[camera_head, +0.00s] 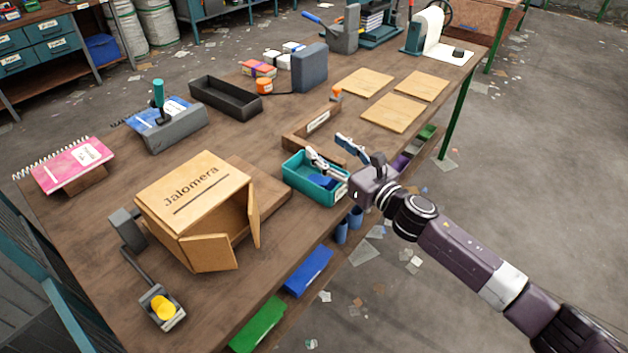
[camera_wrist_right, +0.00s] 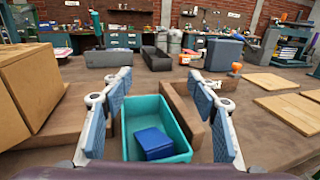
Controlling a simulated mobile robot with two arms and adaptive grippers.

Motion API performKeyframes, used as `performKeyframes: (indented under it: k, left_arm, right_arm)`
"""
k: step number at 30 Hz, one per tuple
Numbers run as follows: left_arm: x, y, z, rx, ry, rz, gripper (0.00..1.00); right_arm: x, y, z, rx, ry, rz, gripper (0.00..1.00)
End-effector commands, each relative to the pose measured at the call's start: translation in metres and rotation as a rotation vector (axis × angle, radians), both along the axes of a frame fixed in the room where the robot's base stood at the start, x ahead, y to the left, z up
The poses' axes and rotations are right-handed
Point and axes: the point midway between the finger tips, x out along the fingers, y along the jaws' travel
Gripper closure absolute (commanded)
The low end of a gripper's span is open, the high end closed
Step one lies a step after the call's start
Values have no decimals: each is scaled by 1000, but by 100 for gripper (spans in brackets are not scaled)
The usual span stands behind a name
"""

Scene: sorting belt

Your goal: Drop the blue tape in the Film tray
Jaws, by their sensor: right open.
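My right gripper (camera_head: 326,146) is open over the teal tray (camera_head: 296,184), with its fingers spread above the tray. In the right wrist view its two blue-padded fingers (camera_wrist_right: 157,78) stand either side of the teal tray (camera_wrist_right: 131,117), with nothing between the pads. A blue block-like item (camera_wrist_right: 154,143) lies in the near part of that tray, apart from the fingers; in the head view it is partly hidden (camera_head: 320,181). I cannot tell whether it is the blue tape. No tray with a readable Film label shows. My left gripper is out of view.
A cardboard box (camera_head: 190,192) with open flaps stands left of the teal tray. A wooden holder (camera_head: 318,121) with a label I cannot read is just behind the tray. A black tray (camera_head: 225,97) and a grey block (camera_head: 309,67) stand further back. Wooden boards (camera_head: 394,112) lie at right.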

Motion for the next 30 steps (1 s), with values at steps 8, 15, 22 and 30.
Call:
performKeyframes:
  k: [8, 15, 22, 30]
  left_arm:
    - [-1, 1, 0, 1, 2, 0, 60]
    - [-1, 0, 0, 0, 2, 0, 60]
    - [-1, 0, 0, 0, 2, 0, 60]
    - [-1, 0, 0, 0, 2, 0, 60]
  right_arm:
    - [-19, -16, -1, -2, 1, 0, 46]
    - [-60, -49, -3, -2, 4, -1, 46]
    - [-86, -69, -1, 0, 2, -1, 46]
    - [-94, -76, 0, 0, 0, 0, 46]
